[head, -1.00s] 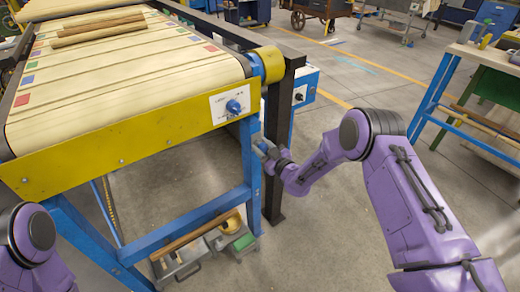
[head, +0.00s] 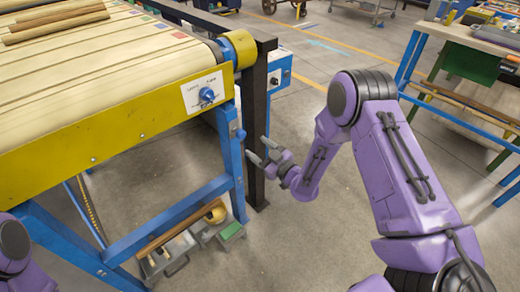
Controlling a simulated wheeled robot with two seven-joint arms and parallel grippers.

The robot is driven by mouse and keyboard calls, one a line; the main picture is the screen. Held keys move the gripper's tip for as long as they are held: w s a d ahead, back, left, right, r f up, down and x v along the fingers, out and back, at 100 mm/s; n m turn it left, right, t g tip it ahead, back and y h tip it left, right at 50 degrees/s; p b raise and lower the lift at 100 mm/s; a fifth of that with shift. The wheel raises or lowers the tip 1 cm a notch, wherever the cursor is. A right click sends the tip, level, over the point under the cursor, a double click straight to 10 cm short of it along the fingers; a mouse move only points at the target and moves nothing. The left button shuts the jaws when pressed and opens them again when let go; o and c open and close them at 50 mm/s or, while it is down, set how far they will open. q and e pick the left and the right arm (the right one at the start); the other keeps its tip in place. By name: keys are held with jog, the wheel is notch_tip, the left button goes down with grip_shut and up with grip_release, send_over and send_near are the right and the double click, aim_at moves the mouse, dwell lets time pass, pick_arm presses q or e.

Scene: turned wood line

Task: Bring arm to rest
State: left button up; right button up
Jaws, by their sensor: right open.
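My right arm is purple and reaches in from the right of the head view. Its gripper (head: 262,153) is open and empty, with its fingers pointing left near the conveyor's blue leg and a black post. I cannot tell whether a finger touches the leg. My left arm shows only as a purple and black part at the lower left edge. Its gripper is out of view.
The yellow-sided conveyor (head: 110,131) fills the left, with wooden rods (head: 55,19) on its belt. A blue control knob (head: 207,95) sits at its end. A tool tray (head: 165,262) is below. A workbench (head: 480,38) stands at the right. The floor between is clear.

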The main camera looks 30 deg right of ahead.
dwell(0.5)
jog(key=s+d+f+m+g+h+p, duration=0.1)
jog(key=s+d+f+m+g+h, duration=0.1)
jog(key=s+f+m+g+h, duration=0.6)
jog(key=s+f+m+g+p, duration=0.1)
jog(key=s+f+m+g, duration=0.1)
jog(key=s, duration=1.2)
jog(key=s+d+f+m+g+p, duration=0.1)
jog(key=s+f+g, duration=0.3)
jog(key=s, duration=1.1)
jog(key=shift+d+f+m+p, duration=0.2)
jog(key=shift+f+m+p, duration=0.5)
jog(key=shift+m, duration=0.2)
